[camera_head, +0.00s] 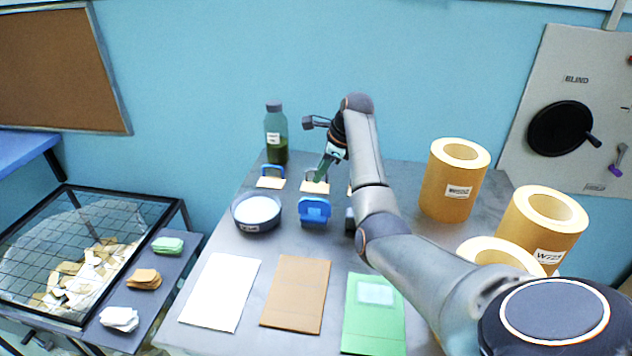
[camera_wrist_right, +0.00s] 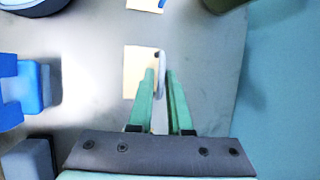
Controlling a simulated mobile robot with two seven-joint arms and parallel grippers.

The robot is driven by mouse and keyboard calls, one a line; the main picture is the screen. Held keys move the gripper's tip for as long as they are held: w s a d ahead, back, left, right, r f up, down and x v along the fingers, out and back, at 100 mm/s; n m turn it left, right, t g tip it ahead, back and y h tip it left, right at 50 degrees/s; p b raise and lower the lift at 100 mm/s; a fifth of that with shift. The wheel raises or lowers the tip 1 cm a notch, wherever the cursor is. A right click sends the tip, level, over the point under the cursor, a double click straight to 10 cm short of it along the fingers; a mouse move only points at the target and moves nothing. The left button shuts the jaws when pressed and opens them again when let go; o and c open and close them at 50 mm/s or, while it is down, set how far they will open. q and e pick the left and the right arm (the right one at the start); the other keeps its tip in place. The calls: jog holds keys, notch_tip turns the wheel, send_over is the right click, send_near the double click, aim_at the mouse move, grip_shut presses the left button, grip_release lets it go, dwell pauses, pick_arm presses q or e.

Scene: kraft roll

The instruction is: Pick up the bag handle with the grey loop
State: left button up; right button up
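The bag handle with the grey loop (camera_wrist_right: 162,62) has a cream paper patch (camera_wrist_right: 132,72) and lies on the table. In the head view its patch (camera_head: 314,187) shows below my right gripper (camera_head: 322,176), which hides most of the loop. In the wrist view the green fingers of my right gripper (camera_wrist_right: 160,75) point down, one on each side of the grey loop, with a gap between them. They look open; contact with the loop is unclear. A handle with a blue loop (camera_head: 272,171) lies to the left. My left gripper is not in view.
A bottle (camera_head: 276,135) stands behind the handles. A dark bowl (camera_head: 256,213) and a blue object (camera_head: 315,211) stand in front. White, brown and green bags (camera_head: 297,293) lie nearer. Kraft rolls (camera_head: 447,190) stand at right. My right arm partly hides another patch.

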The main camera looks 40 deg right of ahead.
grip_shut()
dwell(0.4)
